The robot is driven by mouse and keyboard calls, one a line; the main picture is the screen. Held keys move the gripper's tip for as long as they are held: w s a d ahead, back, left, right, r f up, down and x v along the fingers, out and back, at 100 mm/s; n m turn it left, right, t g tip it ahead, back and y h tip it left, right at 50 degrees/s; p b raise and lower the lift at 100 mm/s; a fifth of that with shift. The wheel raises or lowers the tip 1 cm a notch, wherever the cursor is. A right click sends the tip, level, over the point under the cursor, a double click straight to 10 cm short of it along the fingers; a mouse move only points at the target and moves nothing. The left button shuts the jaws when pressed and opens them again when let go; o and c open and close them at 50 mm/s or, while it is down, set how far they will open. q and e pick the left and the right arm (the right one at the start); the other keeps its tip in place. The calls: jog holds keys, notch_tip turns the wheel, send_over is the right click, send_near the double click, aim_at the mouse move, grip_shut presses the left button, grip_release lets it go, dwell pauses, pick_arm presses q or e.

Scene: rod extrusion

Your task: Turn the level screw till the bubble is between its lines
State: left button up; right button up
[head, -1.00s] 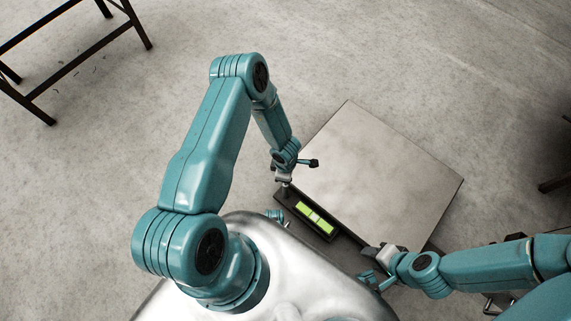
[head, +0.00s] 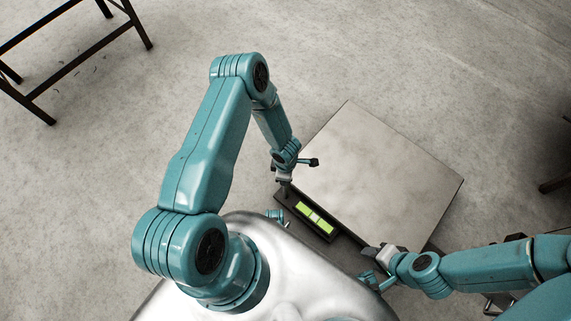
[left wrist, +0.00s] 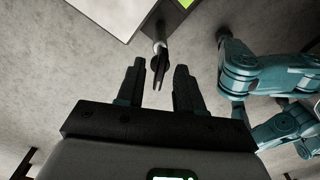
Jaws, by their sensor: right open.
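The level vial (head: 315,216) is a bright green strip in a dark housing along the near left edge of a flat metal plate. A paler patch shows near its middle, but the bubble and its lines are too small to tell apart. My left gripper (head: 284,181) is over the housing's left end. In the left wrist view its two dark fingers (left wrist: 159,66) stand apart. A dark, slotted piece on a pale stem (left wrist: 160,58) shows beyond and between the fingertips; I cannot tell whether it is the level screw. My right gripper (head: 372,254) is open near the housing's right end.
The metal plate (head: 375,165) is bare and stretches away from the vial. A dark-legged frame (head: 85,62) stands on the concrete floor at the upper left. The floor around the plate's far side is clear.

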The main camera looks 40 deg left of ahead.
pick_arm(q)
notch_tip(320, 180, up, 16)
jog(key=p, duration=0.6)
jog(key=shift+r, duration=0.15)
jog(key=s+d+r+m+h, duration=0.45)
jog(key=s+d+m, duration=0.6)
jog(key=m, duration=0.95)
notch_tip(320, 180, up, 16)
jog(key=d+m+p, duration=0.1)
jog(key=p, duration=1.4)
jog(key=shift+w+d+p, duration=0.2)
jog(key=shift+w+p, duration=0.15)
jog(key=shift+p, duration=0.05)
jog(key=shift+f+y, duration=0.15)
jog(key=shift+y, duration=0.1)
